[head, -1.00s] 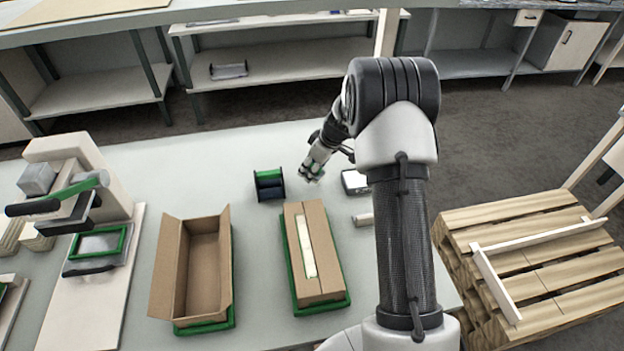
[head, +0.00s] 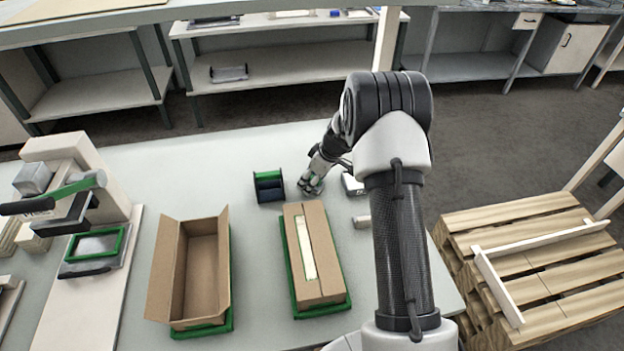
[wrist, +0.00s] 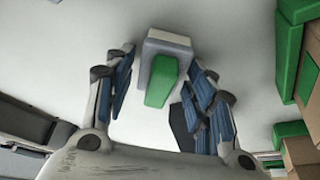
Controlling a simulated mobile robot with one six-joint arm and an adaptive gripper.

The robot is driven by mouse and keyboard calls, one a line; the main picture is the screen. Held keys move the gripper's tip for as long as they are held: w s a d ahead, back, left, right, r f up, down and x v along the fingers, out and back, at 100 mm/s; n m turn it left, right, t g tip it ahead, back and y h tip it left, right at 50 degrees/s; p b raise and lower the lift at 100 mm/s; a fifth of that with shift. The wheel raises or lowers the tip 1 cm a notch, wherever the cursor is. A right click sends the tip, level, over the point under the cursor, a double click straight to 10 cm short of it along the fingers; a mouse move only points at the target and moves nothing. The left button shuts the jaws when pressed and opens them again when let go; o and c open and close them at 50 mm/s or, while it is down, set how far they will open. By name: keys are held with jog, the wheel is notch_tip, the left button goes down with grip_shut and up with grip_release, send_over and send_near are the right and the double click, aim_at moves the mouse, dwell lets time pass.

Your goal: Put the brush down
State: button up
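The brush (wrist: 165,72), a pale grey block with a green part, is between the two fingers of my gripper (wrist: 163,62) in the wrist view. A narrow gap shows between the brush and the left finger; the right finger is very close to it. My gripper looks open around the brush. In the head view my gripper (head: 311,184) is low at the light table, just right of the dark spool. The brush there is mostly hidden by the fingers.
A green-and-dark spool (head: 268,187) stands left of my gripper. A closed carton (head: 325,268) is in front, with an open carton (head: 203,270) to its left. A small grey device (head: 352,185) lies to the right.

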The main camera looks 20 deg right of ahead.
jog(key=shift+o, duration=0.2)
jog(key=shift+r, duration=0.15)
jog(key=p+v, duration=0.3)
jog(key=v, duration=0.9)
jog(key=s+a+r+m, duration=0.1)
jog(key=s+a+r, duration=0.55)
jog(key=r, duration=0.25)
jog(key=s+a+r+m, duration=0.2)
jog(key=s+a+r, duration=0.3)
jog(key=s+r, duration=0.3)
jog(key=s+a+r+m+h, duration=0.1)
jog(key=s+m, duration=0.1)
jog(key=s, duration=0.8)
jog(key=s+a+r+m+t+h, duration=0.1)
jog(key=s+a, duration=0.1)
jog(key=s, duration=0.8)
jog(key=shift+s+a+m, duration=0.3)
jog(key=shift+m, duration=0.1)
jog(key=shift+o, duration=0.5)
jog(key=shift+w+r, duration=0.1)
jog(key=shift+r, duration=0.05)
